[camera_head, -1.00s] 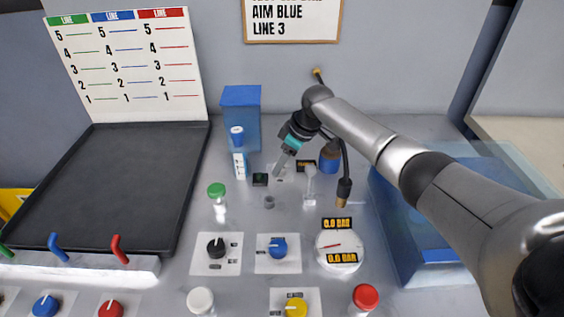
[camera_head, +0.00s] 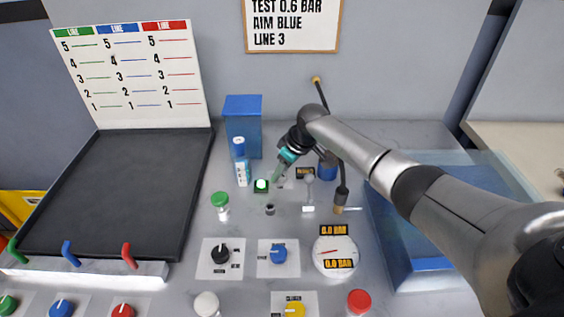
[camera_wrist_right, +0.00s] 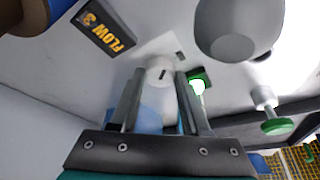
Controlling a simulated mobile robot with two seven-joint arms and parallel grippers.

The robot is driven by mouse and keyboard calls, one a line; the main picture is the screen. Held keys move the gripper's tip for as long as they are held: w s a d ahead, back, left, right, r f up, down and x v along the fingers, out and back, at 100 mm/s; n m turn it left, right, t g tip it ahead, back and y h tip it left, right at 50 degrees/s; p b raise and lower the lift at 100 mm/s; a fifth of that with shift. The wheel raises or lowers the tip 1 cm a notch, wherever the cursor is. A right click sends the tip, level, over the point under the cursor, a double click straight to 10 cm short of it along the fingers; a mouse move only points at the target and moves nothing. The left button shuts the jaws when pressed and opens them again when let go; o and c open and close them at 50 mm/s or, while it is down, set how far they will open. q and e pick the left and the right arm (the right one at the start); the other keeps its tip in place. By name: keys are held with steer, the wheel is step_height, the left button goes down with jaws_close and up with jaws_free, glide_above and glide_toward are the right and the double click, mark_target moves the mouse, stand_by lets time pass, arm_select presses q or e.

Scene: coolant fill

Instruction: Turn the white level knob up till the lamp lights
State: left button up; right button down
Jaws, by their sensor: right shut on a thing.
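The white level knob (camera_wrist_right: 161,72) sits between the two fingers of my right gripper (camera_wrist_right: 158,86) in the right wrist view. The fingers are shut on it from both sides. In the head view my right gripper (camera_head: 277,179) points down at the panel and mostly hides the knob. The lamp (camera_head: 261,186), in a dark green housing just left of the gripper, glows bright whitish green. It also shows lit in the right wrist view (camera_wrist_right: 198,86), right of the fingers. My left gripper is not in view.
A FLOW 3 display (camera_wrist_right: 103,31) is close beside the knob. A blue-capped bottle (camera_head: 241,165) and a green-capped valve (camera_head: 221,203) stand left of the gripper. Black (camera_head: 220,253) and blue (camera_head: 278,254) knobs and a round gauge (camera_head: 335,252) lie nearer. A blue bin (camera_head: 425,264) is at right.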

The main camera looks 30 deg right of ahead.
steer(key=shift+m+p, duration=0.4)
steer(key=shift+c, duration=1.9)
jaws_free()
steer(key=p+v, duration=0.3)
steer(key=v, duration=1.2)
steer(key=shift+a, duration=0.2)
steer(key=shift+s+r, duration=0.1)
steer(key=shift+s, duration=0.05)
